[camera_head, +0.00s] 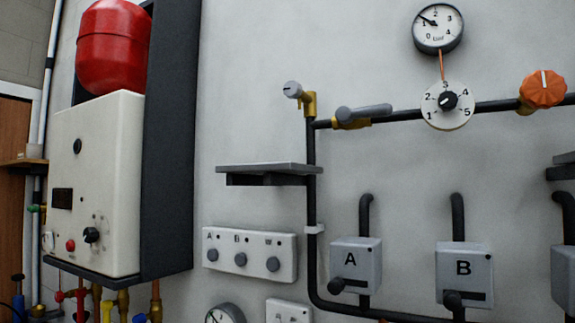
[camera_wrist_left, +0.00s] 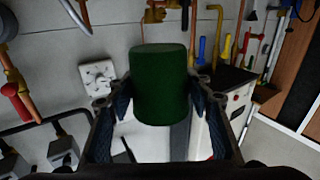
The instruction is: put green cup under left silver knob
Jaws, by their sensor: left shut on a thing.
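A dark green cup (camera_wrist_left: 162,85) is between the two fingers of my left gripper (camera_wrist_left: 158,98) in the left wrist view, and the fingers are shut on it. The cup and both grippers are out of the head view. In the head view a silver knob (camera_head: 292,89) sits on a brass fitting at the top of a black vertical pipe. A grey shelf (camera_head: 262,168) juts from the wall below that knob, and its visible top is bare.
A white boiler (camera_head: 108,180) with a red tank (camera_head: 114,45) above it stands left. A silver lever (camera_head: 363,113), a numbered dial (camera_head: 447,105), an orange knob (camera_head: 543,89) and a gauge (camera_head: 438,29) are to the right. Boxes A (camera_head: 355,262) and B (camera_head: 464,275) sit low.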

